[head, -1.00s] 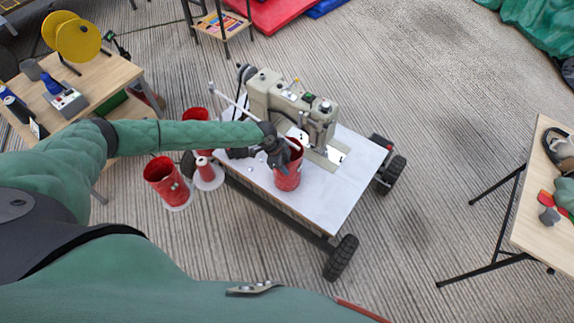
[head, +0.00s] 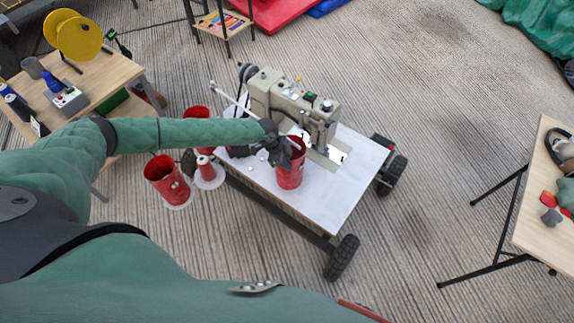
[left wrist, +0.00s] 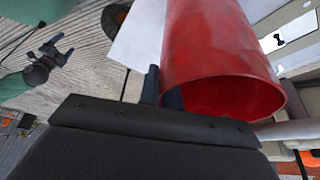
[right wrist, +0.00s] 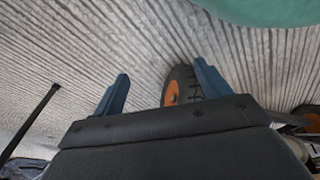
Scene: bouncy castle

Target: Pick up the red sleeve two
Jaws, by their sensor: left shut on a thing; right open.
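A red open-topped sleeve (head: 291,173) is at the white top of the wheeled cart (head: 335,205), in front of the sewing machine. My left gripper (head: 284,155) is shut on its rim. In the left wrist view the red sleeve (left wrist: 222,45) fills the upper right, with one finger outside its wall and the other at its open mouth. I cannot tell whether its base touches the cart top. Other red sleeves stand left of the cart, one in front (head: 163,178) and one behind (head: 196,115). My right gripper (right wrist: 160,75) is open and empty over the floor.
The beige sewing machine (head: 290,100) stands close behind the held sleeve. A red spool (head: 206,170) stands on a white disc left of the cart. A wooden table (head: 95,75) is at left, another (head: 540,235) at right. The floor between cart and right table is clear.

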